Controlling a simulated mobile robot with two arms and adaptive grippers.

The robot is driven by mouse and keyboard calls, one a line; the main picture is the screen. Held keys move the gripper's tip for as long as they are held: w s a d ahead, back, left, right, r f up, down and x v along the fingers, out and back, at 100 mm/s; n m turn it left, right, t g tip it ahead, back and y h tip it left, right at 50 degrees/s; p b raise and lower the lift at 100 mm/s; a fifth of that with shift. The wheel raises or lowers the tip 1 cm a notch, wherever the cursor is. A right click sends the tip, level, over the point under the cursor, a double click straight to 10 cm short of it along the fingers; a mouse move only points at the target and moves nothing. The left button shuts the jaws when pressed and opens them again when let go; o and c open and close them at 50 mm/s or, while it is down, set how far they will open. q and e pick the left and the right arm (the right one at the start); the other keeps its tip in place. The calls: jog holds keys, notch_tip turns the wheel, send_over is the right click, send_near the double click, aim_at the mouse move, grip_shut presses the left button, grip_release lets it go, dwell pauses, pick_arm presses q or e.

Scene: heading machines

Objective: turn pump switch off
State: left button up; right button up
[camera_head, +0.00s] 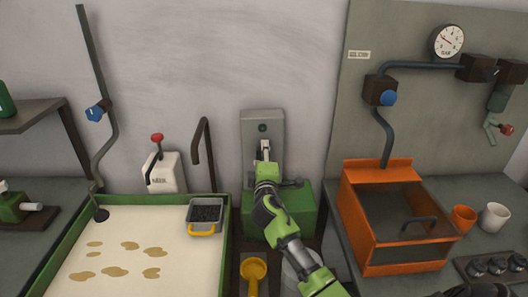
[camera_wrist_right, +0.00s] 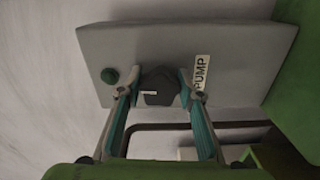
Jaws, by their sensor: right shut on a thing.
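The pump switch is a dark knob (camera_wrist_right: 160,86) with a small white mark, on a grey box (camera_wrist_right: 235,45) labelled PUMP (camera_wrist_right: 202,72). A round green button or lamp (camera_wrist_right: 109,76) sits beside the knob. In the head view the grey box (camera_head: 262,117) stands at the wall, above a green machine body (camera_head: 306,205). My right gripper (camera_head: 265,152) reaches up to its front and hides the knob there. In the right wrist view the two fingers (camera_wrist_right: 158,98) lie on either side of the knob, shut on it. My left gripper is out of view.
A green-rimmed tray (camera_head: 225,255) with a small black-filled bin (camera_head: 206,229) lies to the left. An orange machine (camera_head: 400,255) stands to the right, with an orange cup (camera_head: 463,218) and a white cup (camera_head: 494,217).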

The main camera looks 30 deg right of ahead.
jog(key=shift+f+n, duration=0.1)
jog(key=shift+n, duration=0.6)
jog(key=o, duration=1.1)
jog(key=shift+a, duration=0.1)
jog(key=v, duration=1.2)
jog(key=shift+p, duration=0.3)
